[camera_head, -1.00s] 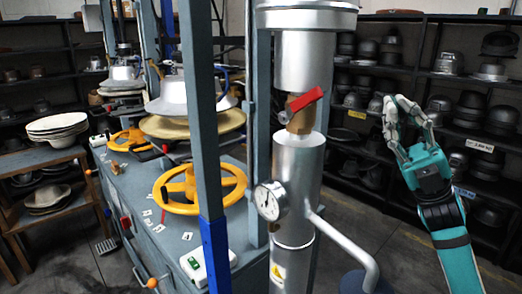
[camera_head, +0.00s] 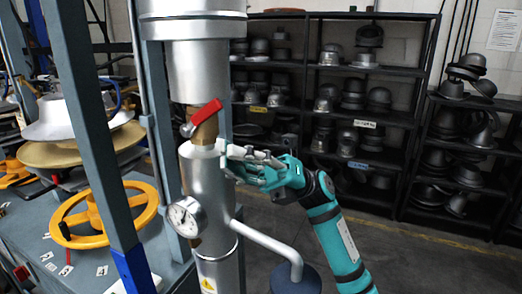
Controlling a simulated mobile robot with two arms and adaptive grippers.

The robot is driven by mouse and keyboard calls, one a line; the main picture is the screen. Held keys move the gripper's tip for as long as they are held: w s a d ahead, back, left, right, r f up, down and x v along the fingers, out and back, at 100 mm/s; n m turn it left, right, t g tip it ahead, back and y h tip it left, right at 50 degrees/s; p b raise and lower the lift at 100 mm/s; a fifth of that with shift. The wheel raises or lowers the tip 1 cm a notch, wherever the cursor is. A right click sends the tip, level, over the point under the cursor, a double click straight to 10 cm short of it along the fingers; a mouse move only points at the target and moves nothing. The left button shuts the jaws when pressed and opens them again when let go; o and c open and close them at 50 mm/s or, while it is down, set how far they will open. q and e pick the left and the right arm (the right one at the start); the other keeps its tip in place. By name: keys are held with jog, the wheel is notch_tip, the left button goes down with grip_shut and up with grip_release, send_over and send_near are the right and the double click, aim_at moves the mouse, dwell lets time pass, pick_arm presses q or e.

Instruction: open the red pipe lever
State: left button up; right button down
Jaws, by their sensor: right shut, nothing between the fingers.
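The red pipe lever (camera_head: 207,113) sits on a brass valve (camera_head: 206,132) between the upper and lower parts of a silver vertical pipe. It slants, with its right end higher. My right gripper (camera_head: 232,164) is at the right side of the lower pipe, a little below and to the right of the lever. Its fingers point left, shut and empty, and are apart from the lever. Whether the fingertips touch the pipe, I cannot tell. My left gripper is not in view.
A pressure gauge (camera_head: 187,217) sticks out of the lower pipe, and a side pipe (camera_head: 268,242) bends off to the right. A grey post (camera_head: 90,120) and a yellow handwheel (camera_head: 105,215) stand left. Shelves of hat moulds (camera_head: 345,100) line the back. Floor shows at right.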

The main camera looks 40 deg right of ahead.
aim_at(203, 117)
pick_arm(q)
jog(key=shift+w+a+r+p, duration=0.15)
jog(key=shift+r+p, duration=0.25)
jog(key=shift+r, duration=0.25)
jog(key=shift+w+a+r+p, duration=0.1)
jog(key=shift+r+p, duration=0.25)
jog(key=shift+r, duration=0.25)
pick_arm(e)
jog(key=w+r, duration=0.2)
jog(key=r, duration=0.1)
jog(key=shift+a, duration=0.2)
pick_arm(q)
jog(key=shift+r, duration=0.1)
